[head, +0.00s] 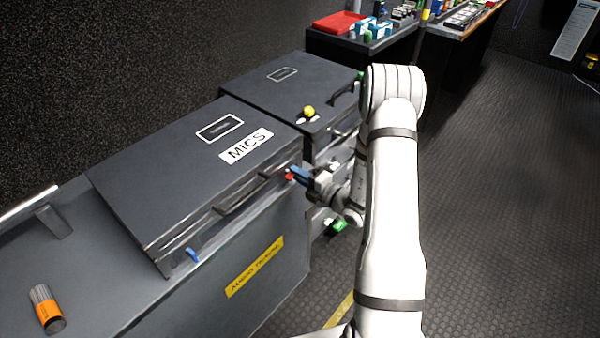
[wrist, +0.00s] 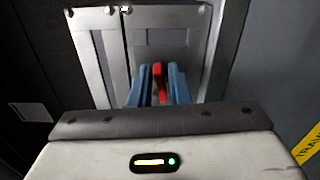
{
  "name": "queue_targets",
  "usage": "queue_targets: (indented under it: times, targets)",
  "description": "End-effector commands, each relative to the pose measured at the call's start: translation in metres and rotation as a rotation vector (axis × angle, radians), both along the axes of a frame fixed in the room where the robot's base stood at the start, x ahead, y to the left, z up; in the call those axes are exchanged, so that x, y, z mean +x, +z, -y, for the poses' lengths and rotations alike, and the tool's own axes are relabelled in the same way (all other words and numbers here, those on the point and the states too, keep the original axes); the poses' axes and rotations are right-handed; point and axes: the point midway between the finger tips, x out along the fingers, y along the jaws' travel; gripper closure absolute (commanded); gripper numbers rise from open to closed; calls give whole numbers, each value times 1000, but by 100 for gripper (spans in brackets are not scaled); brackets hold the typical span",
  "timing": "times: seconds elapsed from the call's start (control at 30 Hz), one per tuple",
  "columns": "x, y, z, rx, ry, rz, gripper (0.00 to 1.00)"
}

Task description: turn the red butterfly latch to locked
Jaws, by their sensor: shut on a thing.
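The red butterfly latch (head: 289,177) is on the front of the dark case labelled MICS (head: 190,165), near its right end. In the wrist view the red latch (wrist: 158,80) stands upright between two blue fingertips. My gripper (head: 298,175) reaches the case front from the right and is shut on the latch. In the wrist view my gripper (wrist: 158,88) has one blue finger on each side of the red wing. A metal plate (wrist: 160,45) lies behind it. The fingers hide the latch's lower part.
A blue latch (head: 192,254) is at the case's left front, with a handle (head: 240,195) between. A second dark case (head: 290,90) with a yellow knob (head: 308,112) stands behind. An orange-banded cylinder (head: 46,309) lies on the counter. The floor (head: 480,220) at right is clear.

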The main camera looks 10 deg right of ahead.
Motion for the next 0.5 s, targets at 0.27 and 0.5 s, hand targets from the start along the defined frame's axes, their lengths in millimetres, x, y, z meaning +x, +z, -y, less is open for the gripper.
queue_targets:
  times: [0.27,0.5]
  targets:
    - [0,0,0,19,-2,-15,100]
    - [0,0,0,27,-1,-21,100]
